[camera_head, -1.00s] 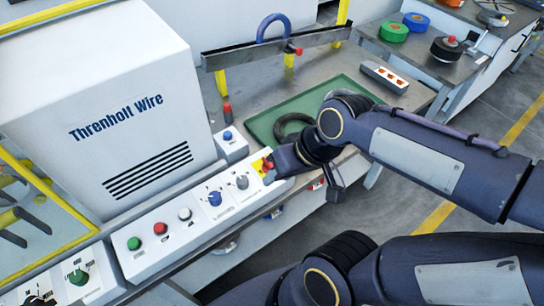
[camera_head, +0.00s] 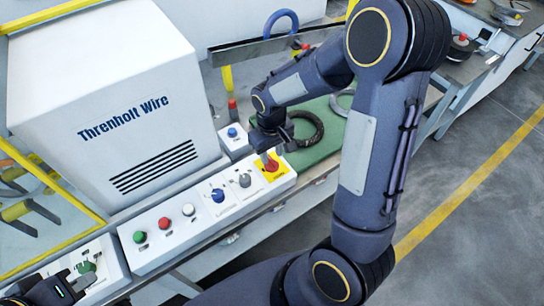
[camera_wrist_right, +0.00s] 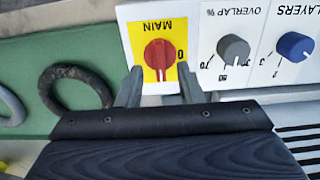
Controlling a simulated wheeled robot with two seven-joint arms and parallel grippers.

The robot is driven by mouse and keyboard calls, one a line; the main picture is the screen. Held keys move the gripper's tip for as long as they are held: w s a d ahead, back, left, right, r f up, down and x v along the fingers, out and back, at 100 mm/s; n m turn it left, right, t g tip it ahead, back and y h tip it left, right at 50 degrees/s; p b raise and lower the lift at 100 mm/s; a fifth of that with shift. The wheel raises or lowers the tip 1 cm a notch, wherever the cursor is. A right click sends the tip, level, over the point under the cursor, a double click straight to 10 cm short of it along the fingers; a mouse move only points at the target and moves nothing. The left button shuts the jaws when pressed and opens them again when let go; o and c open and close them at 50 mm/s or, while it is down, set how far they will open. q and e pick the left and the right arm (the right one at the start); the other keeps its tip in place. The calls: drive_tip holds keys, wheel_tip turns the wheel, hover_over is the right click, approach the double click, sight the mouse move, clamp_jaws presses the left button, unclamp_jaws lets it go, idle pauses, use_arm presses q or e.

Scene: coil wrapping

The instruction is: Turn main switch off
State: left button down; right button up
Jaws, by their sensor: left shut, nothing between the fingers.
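The main switch is a red rotary knob (camera_head: 271,165) on a yellow plate at the right end of the white control panel (camera_head: 160,256). In the right wrist view the knob (camera_wrist_right: 159,54) sits below the upside-down word MAIN, its grip upright in the picture, with a 0 to its right. My right gripper (camera_head: 266,154) is at the switch; its open fingers (camera_wrist_right: 160,72) show on either side of the knob's lower end, with gaps and no visible contact. My left gripper (camera_head: 72,284) is shut and empty beside a green knob (camera_head: 87,267) at the lower left.
Blue (camera_head: 218,195) and grey (camera_head: 244,180) knobs and several push buttons share the panel. A white machine housing (camera_head: 110,100) stands behind it. A dark coil (camera_head: 318,138) lies on the green mat (camera_head: 318,154). A red-topped post (camera_head: 232,106) stands near the right gripper.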

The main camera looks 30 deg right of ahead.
sight(272, 163)
drive_tip(key=shift+f, duration=1.45)
clamp_jaws()
